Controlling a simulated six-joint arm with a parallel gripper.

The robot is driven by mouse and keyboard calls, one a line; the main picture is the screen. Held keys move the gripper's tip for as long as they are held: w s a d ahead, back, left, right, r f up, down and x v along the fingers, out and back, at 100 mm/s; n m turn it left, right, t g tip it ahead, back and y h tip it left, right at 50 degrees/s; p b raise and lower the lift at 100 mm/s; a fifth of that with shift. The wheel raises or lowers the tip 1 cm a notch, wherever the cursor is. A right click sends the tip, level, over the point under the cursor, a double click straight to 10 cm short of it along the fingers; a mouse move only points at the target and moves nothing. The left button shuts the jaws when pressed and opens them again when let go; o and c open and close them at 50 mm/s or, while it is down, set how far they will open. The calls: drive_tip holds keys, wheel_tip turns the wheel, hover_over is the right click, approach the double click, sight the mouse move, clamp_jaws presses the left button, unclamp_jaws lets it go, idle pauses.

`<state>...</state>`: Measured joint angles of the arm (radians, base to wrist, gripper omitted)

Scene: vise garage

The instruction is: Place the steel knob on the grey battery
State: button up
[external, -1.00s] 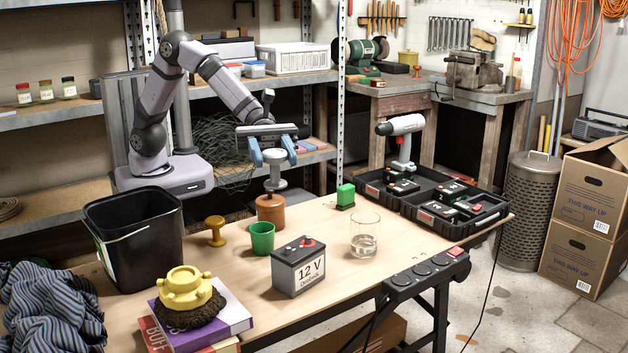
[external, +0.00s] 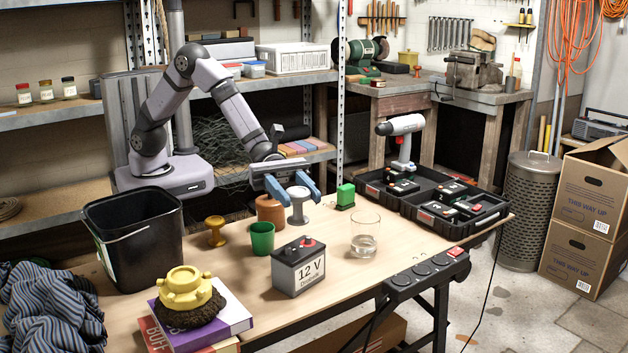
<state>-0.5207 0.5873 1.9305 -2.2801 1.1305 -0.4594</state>
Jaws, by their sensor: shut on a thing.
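The steel knob (external: 298,207) is a pale grey spool shape with a wide top and a round base. My gripper (external: 299,191) is shut on its upper part, blue fingers on either side. The knob is upright, to the right of the terracotta pot; I cannot tell whether its base touches the table. The grey battery (external: 298,268), labelled 12 V, stands on the table nearer the camera, below the knob in the picture. Its top has a red and a dark terminal. The knob and the battery are apart.
A terracotta pot (external: 270,210) and a green cup (external: 262,238) stand left of the knob. A clear glass (external: 365,238) stands right of the battery. A green block (external: 345,196) is behind. A yellow knob (external: 215,231) and a black bin (external: 134,238) are further left.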

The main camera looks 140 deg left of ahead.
sight(298, 216)
drive_tip(key=shift+f, duration=1.95)
drive_tip(key=shift+f+b, duration=0.4)
drive_tip(key=shift+b, duration=0.1)
drive_tip(key=shift+f, duration=0.25)
drive_tip(key=o, duration=1.2)
drive_tip(key=shift+r, duration=0.15)
